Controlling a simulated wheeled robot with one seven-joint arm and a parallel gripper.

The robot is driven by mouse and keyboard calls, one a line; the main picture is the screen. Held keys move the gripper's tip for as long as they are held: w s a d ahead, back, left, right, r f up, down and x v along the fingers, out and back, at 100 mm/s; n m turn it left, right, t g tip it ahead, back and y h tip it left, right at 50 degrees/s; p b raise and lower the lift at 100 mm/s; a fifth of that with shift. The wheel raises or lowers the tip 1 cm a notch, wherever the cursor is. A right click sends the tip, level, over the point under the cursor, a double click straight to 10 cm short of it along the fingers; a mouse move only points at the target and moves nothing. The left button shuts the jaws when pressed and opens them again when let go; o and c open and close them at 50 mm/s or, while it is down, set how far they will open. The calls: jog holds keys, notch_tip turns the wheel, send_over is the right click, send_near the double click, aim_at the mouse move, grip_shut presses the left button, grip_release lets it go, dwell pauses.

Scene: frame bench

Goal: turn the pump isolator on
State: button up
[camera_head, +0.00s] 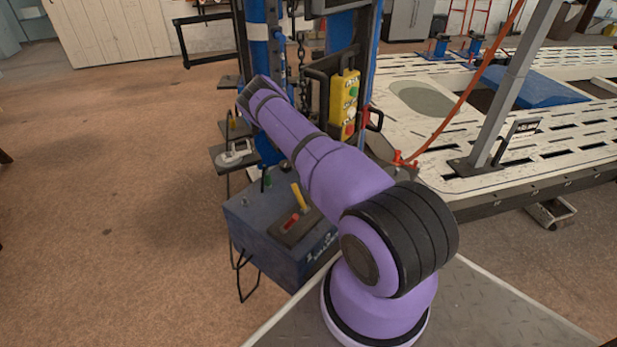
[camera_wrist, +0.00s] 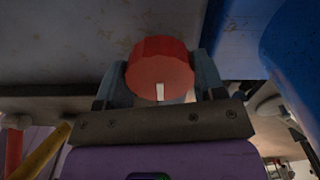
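In the wrist view a red knob (camera_wrist: 160,68) with a short white mark at its lower edge sits under a grey, worn surface. I take it to be the pump isolator, though no label shows. The white mark points down in the picture. My gripper (camera_wrist: 160,88) has one dark finger on each side of the knob. I see no clear gap between fingers and knob, but I cannot tell whether they press on it. In the head view my purple arm reaches toward the blue column, and my gripper and the knob are hidden.
A blue box (camera_head: 258,238) with a yellow lever (camera_head: 300,196) and a red lever (camera_head: 290,221) stands beside my arm. A yellow pendant (camera_head: 344,104) with green and red buttons hangs by the blue column (camera_head: 258,45). Open floor lies left; the slotted white bench (camera_head: 470,160) stands right.

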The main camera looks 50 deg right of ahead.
jog(key=shift+m, duration=0.3)
jog(key=m, duration=1.7)
jog(key=shift+m, duration=0.3)
dwell(0.5)
jog(key=o, duration=0.9)
jog(key=shift+o, duration=0.2)
